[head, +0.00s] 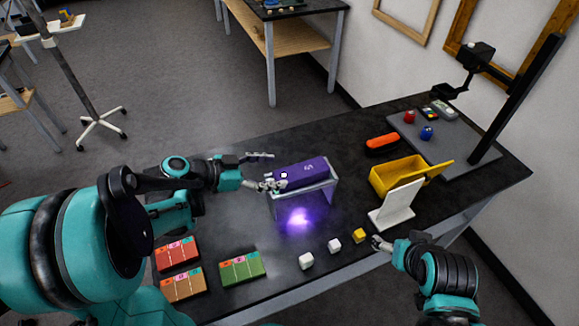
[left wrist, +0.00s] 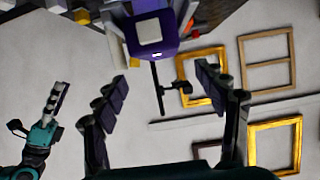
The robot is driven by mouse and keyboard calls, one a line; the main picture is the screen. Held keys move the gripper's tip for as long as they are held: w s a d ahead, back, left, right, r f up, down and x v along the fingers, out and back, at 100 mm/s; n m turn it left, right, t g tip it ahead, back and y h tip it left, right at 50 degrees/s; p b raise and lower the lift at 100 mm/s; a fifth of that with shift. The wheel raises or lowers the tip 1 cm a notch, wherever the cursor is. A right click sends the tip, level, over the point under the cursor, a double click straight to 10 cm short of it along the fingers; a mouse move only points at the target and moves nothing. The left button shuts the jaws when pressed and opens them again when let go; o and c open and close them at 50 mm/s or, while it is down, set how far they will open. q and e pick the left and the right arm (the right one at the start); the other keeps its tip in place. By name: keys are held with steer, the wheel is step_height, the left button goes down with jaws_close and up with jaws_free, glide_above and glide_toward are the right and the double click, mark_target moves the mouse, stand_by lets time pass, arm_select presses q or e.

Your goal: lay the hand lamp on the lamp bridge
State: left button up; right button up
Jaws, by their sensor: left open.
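The hand lamp (head: 301,173), a purple box, lies on top of the clear lamp bridge (head: 331,198). Purple light glows on the table under the bridge. My left gripper (head: 265,171) is open at the lamp's left end, its fingers spread. In the left wrist view the lamp's end (left wrist: 151,31), with a pale square on it, shows beyond and above the open fingertips (left wrist: 162,84), with nothing between them. My right gripper (head: 380,243) is low at the table's front edge, near a yellow cube; I cannot tell its jaw state.
Two white cubes (head: 306,261) and the yellow cube (head: 359,236) lie along the front edge. A white angled panel (head: 397,207) and a yellow open box (head: 394,176) stand right of the bridge. An orange object (head: 382,141) lies behind. Coloured sample blocks (head: 242,267) lie front left.

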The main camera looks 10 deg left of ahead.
arm_select(q)
steer(key=s+a+f+n+y, duration=0.1)
steer(key=s+a+n+y, duration=0.1)
steer(key=s+n+y, duration=0.9)
steer(key=s, duration=0.3)
steer(key=shift+s+a, duration=0.15)
steer(key=shift+a, duration=0.05)
